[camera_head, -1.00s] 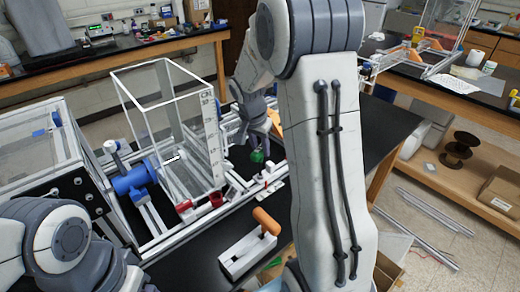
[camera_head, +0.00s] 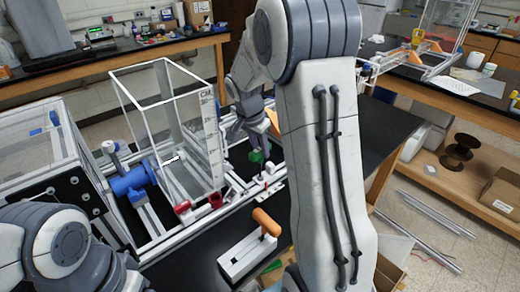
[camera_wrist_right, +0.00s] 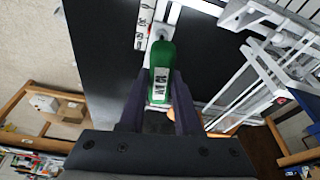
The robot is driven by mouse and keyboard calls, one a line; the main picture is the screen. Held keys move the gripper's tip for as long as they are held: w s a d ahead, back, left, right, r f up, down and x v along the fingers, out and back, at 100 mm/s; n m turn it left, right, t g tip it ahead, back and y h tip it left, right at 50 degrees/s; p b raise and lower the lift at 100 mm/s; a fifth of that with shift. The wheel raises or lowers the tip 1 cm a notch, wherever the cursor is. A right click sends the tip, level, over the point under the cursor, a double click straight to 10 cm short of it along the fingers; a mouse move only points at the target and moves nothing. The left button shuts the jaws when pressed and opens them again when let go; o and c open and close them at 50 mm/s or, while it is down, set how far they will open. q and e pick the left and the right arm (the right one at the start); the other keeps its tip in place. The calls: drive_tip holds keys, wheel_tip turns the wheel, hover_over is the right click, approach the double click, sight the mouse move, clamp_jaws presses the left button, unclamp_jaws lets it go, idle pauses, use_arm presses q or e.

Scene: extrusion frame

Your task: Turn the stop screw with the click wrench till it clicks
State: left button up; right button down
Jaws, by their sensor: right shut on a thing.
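A green-handled tool (camera_head: 257,156), which looks like the click wrench, is in my right gripper (camera_head: 250,138) at the near side of the aluminium frame. In the right wrist view the green handle (camera_wrist_right: 160,72), with a white marked label, is between the two dark fingers of the right gripper (camera_wrist_right: 157,98). The fingers are shut on it. Past the handle is a white strip with dark marks (camera_wrist_right: 145,22). The stop screw itself cannot be made out; the tool's far end is hidden. My left arm shows at the lower left, but its gripper is out of view.
An orange-handled tool (camera_head: 266,222) rests on a white block (camera_head: 243,257) on the black bench. A clear box (camera_head: 160,110) with white edges stands left of the right gripper. A blue cylinder (camera_head: 133,180) and red parts (camera_head: 182,208) are on the frame.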

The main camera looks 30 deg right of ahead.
drive_tip(key=shift+f, duration=0.1)
drive_tip(key=shift+m+b, duration=0.3)
drive_tip(key=shift+m, duration=0.5)
drive_tip(key=shift+g, duration=0.3)
drive_tip(key=shift+m, duration=0.7)
drive_tip(key=shift+b, duration=0.3)
drive_tip(key=shift+m+g, duration=0.3)
drive_tip(key=shift+m, duration=0.4)
